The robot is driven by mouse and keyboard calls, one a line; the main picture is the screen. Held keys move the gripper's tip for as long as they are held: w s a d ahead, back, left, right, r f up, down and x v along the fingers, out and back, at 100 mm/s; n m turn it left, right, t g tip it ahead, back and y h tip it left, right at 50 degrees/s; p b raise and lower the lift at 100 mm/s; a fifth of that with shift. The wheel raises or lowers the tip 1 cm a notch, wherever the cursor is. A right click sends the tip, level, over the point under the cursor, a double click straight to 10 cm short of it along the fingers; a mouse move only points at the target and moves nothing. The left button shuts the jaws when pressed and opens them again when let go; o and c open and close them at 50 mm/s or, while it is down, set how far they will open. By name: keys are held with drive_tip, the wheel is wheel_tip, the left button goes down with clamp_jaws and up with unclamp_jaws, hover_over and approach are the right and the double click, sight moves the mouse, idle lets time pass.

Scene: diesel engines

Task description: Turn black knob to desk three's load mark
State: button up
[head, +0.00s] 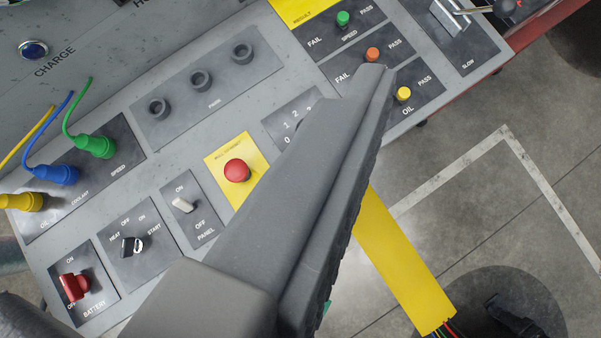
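My gripper (375,75) reaches up from the bottom middle across the desk, a large dark grey shape seen from behind and the side. Its tip lies over the lower edge of the FAIL/PASS panel area. Whether the fingers are apart or together cannot be seen. A small dark dial plate (278,124) with the numbers 0, 1, 2 and part of another shows just left of the gripper. The rest of that plate is hidden behind the gripper. No black knob shows on its visible part. No load mark can be read.
The grey desk carries a red push button (237,170) on a yellow plate, a white PANEL switch (183,205), a key switch (134,246) and a red BATTERY switch (74,287). Green (97,147), blue (58,175) and yellow plugs (22,201) stand at left. Open floor (480,215) lies right.

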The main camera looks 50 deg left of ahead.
drive_tip(key=w+a+f+n+g+p, duration=0.1)
drive_tip(key=w+a+f+n+g, duration=0.2)
drive_tip(key=f, duration=0.5)
drive_tip(key=w+a+f+n+g, duration=0.2)
drive_tip(key=w+a+f, duration=0.3)
drive_tip(key=f, duration=0.3)
drive_tip(key=a+f+n+g, duration=0.1)
drive_tip(key=a+f, duration=0.1)
drive_tip(key=f, duration=0.8)
drive_tip(key=a+f+n+g+h+p, duration=0.1)
drive_tip(key=f+g, duration=0.1)
drive_tip(key=f, duration=0.9)
drive_tip(key=w+a+f+n+g+p, duration=0.1)
drive_tip(key=a+f+n+g, duration=0.1)
drive_tip(key=f, duration=0.9)
drive_tip(key=shift+a+h, duration=0.35)
drive_tip(key=shift+h, duration=0.05)
drive_tip(key=c, duration=0.9)
drive_tip(key=shift+d, duration=0.2)
drive_tip(key=shift+c, duration=0.3)
drive_tip(key=shift+a, duration=0.1)
